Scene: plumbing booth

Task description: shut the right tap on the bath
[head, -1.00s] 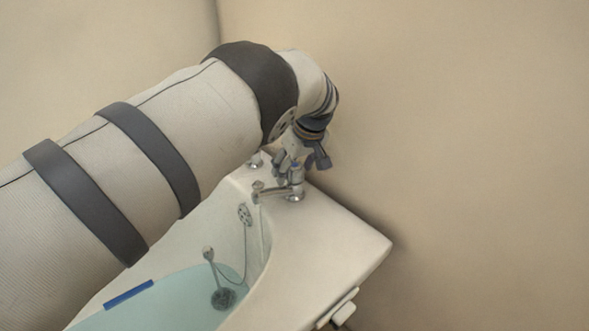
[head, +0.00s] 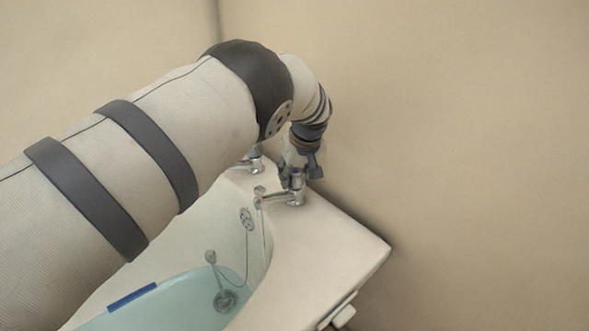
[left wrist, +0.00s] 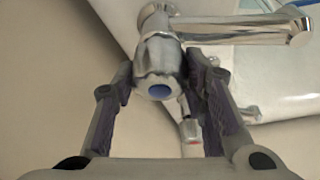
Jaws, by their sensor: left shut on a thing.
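The chrome right tap (head: 296,197) stands on the corner deck of the white bath (head: 318,248). In the left wrist view its head (left wrist: 158,62) has a blue cap facing the camera, and its spout points right. My left gripper (head: 300,171) comes down on this tap from above. In the left wrist view the two fingers (left wrist: 161,70) are shut on the tap's handle, one on each side. The left tap (head: 253,163) is partly hidden behind my arm; a red-marked cap (left wrist: 191,142) shows beyond the fingers in the left wrist view.
The bath holds bluish water (head: 168,310). A plug on a chain (head: 211,257) hangs above the drain (head: 225,300). Beige walls (head: 450,120) stand close behind the taps. The right rim is clear.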

